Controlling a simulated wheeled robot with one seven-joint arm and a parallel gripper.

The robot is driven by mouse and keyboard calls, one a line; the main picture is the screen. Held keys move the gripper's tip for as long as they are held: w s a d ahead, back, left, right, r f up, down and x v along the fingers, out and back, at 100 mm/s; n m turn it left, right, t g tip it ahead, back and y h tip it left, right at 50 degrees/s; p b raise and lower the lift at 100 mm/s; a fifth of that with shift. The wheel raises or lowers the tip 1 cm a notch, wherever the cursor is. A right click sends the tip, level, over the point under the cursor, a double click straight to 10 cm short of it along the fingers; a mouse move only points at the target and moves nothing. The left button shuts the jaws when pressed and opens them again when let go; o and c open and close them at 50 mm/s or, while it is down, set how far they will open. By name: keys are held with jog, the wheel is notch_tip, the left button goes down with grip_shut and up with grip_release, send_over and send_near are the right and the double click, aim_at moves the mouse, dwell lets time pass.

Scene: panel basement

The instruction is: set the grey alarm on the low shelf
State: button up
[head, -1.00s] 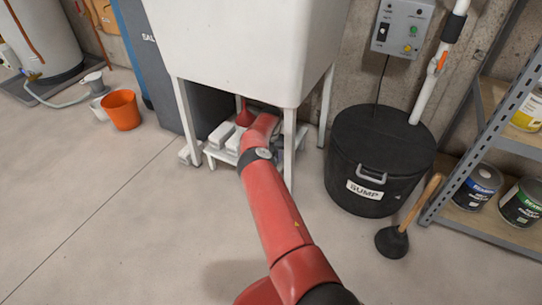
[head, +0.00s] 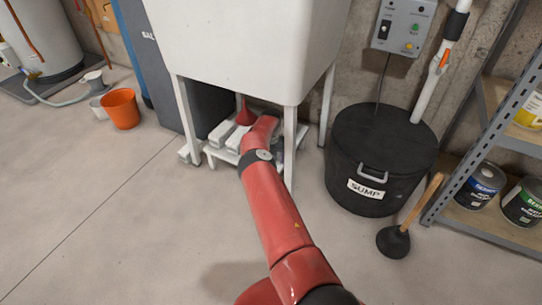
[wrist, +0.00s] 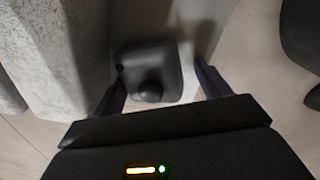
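A dark grey boxy thing with a round knob, which looks like the grey alarm (wrist: 165,90), shows in the wrist view between my fingers. My gripper (wrist: 160,92) is open, with a finger on each side. There is a visible gap to the right finger; I cannot tell whether the left one touches. The alarm appears to sit on or just above a pale surface. In the head view a low white shelf (head: 226,158) stands under the white sink tub. My red arm reaches under the tub there and hides my gripper and the alarm.
The sink tub (head: 240,50) and its front leg (head: 290,150) are close to my arm. Pale blocks (head: 222,134) and a red funnel-like thing (head: 245,115) are on the shelf. A black sump bin (head: 375,150) and a plunger (head: 393,242) stand to the right.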

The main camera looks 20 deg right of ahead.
jog(key=shift+o, duration=0.2)
jog(key=shift+s+d+f, duration=0.1)
jog(key=shift+s+f, duration=0.1)
jog(key=r+p, duration=0.1)
jog(key=r, duration=0.7)
jog(key=shift+w+r, duration=0.1)
jog(key=shift+w, duration=0.1)
jog(key=shift+s+a, duration=0.1)
jog(key=shift+a, duration=0.15)
